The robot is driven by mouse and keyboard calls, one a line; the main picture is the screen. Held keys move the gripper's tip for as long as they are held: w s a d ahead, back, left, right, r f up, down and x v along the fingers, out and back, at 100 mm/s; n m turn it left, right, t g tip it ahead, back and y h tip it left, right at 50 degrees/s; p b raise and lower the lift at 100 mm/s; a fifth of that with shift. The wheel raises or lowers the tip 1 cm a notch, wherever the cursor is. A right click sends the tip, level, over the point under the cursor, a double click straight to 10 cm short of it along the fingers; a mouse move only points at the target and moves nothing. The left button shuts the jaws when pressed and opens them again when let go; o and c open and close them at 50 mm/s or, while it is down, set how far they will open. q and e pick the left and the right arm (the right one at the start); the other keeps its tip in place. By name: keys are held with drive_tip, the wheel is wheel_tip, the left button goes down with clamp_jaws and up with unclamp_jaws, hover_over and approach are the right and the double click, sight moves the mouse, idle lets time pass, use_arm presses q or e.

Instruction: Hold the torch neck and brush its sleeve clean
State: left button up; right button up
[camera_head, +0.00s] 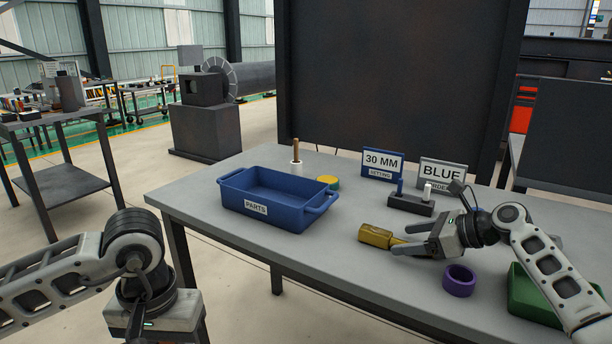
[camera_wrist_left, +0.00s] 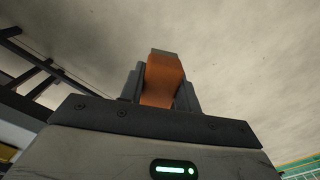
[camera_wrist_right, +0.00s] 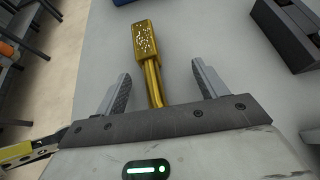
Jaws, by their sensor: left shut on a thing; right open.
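A gold brush-like tool (camera_head: 375,236) lies on the table with its speckled block head pointing left. In the right wrist view its thin handle (camera_wrist_right: 153,82) runs between the two fingers, apart from both. My right gripper (camera_head: 415,242) is open around that handle. My left gripper (camera_wrist_left: 160,85) is shut on an orange-brown piece (camera_wrist_left: 162,78), with bare floor beyond it. I cannot tell whether this piece is the torch neck. In the head view the left gripper's fingers are out of frame, in front of the table's left end. No sleeve can be made out.
On the table (camera_head: 335,257) stand a blue PARTS bin (camera_head: 255,209), a brown rod (camera_head: 295,150) in a white holder, a yellow-green disc (camera_head: 328,182), a black block with pegs (camera_head: 410,205) and two signs. A purple ring (camera_head: 459,281) and green tray (camera_head: 528,298) lie near the right arm.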

drive_tip(key=shift+w+a+f, duration=0.25)
drive_tip(key=shift+a, duration=0.05)
clamp_jaws()
idle(1.1)
drive_tip(key=c, duration=0.5)
unclamp_jaws()
drive_tip(key=shift+c, duration=0.2)
drive_tip(key=shift+v, duration=3.55)
